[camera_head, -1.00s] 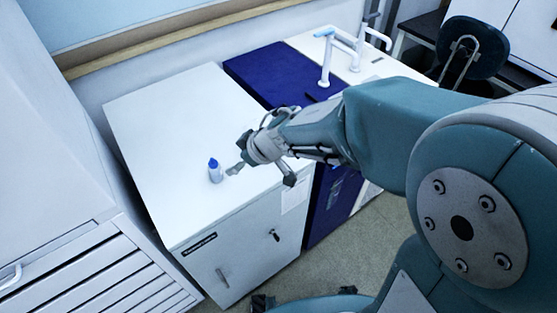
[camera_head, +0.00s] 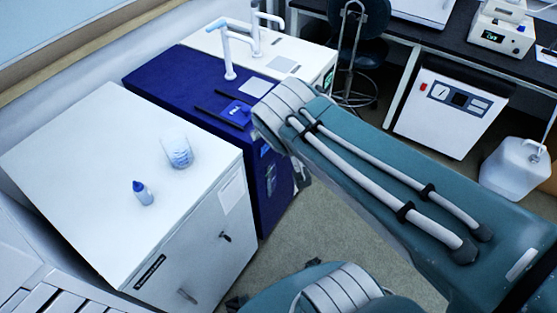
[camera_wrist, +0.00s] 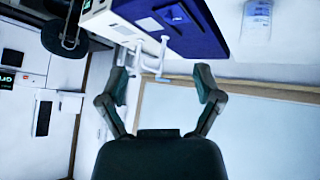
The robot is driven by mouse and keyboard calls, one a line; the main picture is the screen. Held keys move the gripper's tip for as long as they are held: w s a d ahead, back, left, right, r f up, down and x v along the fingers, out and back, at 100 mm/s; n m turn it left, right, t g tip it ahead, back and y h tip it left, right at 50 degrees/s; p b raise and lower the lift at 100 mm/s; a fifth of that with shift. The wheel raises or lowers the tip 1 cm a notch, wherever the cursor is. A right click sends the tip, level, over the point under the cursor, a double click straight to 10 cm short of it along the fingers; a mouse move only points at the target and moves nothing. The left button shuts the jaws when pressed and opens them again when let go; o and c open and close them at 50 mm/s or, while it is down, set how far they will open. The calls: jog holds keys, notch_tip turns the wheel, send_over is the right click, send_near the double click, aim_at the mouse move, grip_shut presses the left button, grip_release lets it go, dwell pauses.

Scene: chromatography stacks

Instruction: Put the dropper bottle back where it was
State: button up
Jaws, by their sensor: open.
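The bottle cannot be made out in the wrist view.
A clear ribbed beaker (camera_head: 177,151) stands behind and right of the bottle; it also shows in the wrist view (camera_wrist: 256,20). A blue-topped cabinet (camera_head: 180,75) with dark flat items adjoins, then a sink counter with taps (camera_head: 229,55). A dark bench (camera_head: 440,50) stands right.

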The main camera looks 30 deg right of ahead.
jog(key=s+a+f+g+y, duration=0.1)
jog(key=s+a+g+y, duration=0.1)
jog(key=s, duration=0.5)
jog(key=shift+s+a+f, duration=0.2)
jog(key=shift+s+a, duration=0.1)
jog(key=shift+a, duration=0.05)
dwell(0.7)
